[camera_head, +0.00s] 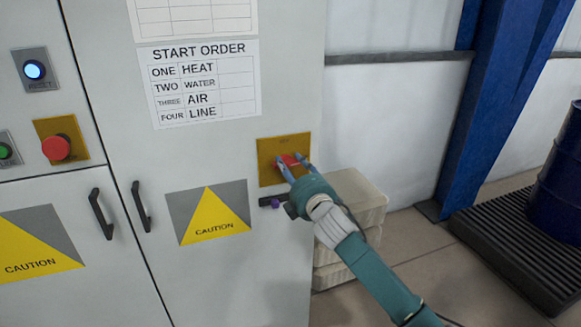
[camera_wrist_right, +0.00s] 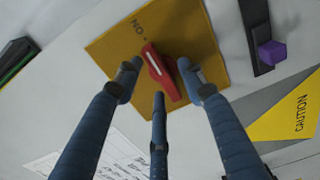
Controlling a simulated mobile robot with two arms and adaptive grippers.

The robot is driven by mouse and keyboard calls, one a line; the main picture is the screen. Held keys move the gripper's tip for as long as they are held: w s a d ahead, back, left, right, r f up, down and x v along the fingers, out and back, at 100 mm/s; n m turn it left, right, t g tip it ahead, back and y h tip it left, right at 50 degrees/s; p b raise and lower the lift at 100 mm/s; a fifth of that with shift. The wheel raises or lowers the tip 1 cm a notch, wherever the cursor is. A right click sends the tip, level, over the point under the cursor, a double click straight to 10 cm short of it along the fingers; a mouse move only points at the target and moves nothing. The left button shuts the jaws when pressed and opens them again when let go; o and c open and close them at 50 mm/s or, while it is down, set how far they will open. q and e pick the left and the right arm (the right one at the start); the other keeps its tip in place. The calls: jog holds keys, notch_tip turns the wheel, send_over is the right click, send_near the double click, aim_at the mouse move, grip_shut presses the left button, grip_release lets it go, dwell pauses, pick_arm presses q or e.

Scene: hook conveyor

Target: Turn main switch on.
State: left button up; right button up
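The main switch is a red handle (camera_wrist_right: 158,72) on a yellow plate (camera_wrist_right: 105,50) marked ON. In the right wrist view the handle is turned at a slant to the plate's edges. In the head view the yellow plate (camera_head: 267,150) sits on the grey cabinet door, with the red handle (camera_head: 290,160) partly hidden by my fingers. My right gripper (camera_head: 293,167) is at the switch. In the wrist view its three blue fingers (camera_wrist_right: 159,72) are spread around the handle, seemingly without closing on it; contact is unclear. My left gripper is out of view.
A purple-ended latch (camera_head: 273,202) sits below the plate. Black door handles (camera_head: 141,206), a red push button (camera_head: 56,147) and a lit blue RESET button (camera_head: 34,70) are to the left. Pale stacked crates (camera_head: 358,196) stand right of the cabinet, near a blue post (camera_head: 490,110).

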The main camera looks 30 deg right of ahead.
jog(key=shift+s+a, duration=0.1)
jog(key=shift+s, duration=0.05)
jog(key=v, duration=1.1)
jog(key=shift+s, duration=0.4)
jog(key=shift+f, duration=0.1)
